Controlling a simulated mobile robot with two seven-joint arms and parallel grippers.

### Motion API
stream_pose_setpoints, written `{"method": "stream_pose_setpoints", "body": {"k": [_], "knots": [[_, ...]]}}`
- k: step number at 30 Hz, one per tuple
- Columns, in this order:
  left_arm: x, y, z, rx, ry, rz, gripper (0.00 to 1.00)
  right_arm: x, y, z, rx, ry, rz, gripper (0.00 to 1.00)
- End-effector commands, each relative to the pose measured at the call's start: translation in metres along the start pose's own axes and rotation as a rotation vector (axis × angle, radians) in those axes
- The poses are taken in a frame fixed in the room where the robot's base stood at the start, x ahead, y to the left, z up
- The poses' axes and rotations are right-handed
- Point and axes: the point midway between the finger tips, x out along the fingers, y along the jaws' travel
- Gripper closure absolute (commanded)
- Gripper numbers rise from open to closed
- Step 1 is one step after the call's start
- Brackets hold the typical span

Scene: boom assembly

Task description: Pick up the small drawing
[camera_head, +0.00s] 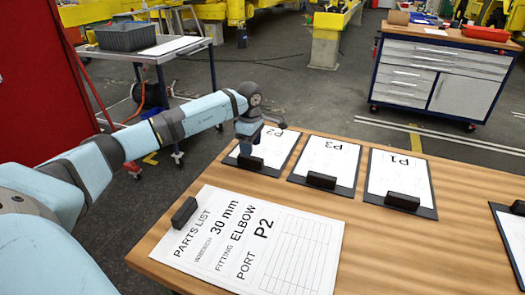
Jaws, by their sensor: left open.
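Three small drawings on dark clipboards lie in a row along the far side of the wooden table: P2 (275,145), P3 (330,158) and P1 (399,173). Each has a black block at its near edge. My left gripper (246,150) reaches in from the left and points down over the left part of the P2 drawing, hiding some of it. It is open. I cannot tell whether its fingertips touch the board. My right gripper is out of view.
A large parts list (245,240), reading 30 mm, elbow, port P2, lies at the front with a black block (184,212) on it. Another clipboard (510,235) is cut off at the right edge. The table (420,260) is bare between them. A tool cabinet (440,75) stands behind.

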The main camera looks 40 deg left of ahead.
Motion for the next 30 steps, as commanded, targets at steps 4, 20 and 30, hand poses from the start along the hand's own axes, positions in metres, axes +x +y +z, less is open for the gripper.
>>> {"method": "stream_pose_setpoints", "body": {"k": [4,20,30], "knots": [[0.01,0.0,0.0,0.0,0.0,0.001,0.45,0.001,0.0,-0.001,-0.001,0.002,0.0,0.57],[0.062,-0.003,-0.002,0.0,0.0,0.001,0.45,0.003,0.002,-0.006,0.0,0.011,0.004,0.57],[0.062,-0.003,-0.002,0.0,0.0,0.001,0.88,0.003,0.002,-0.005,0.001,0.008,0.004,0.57]]}}
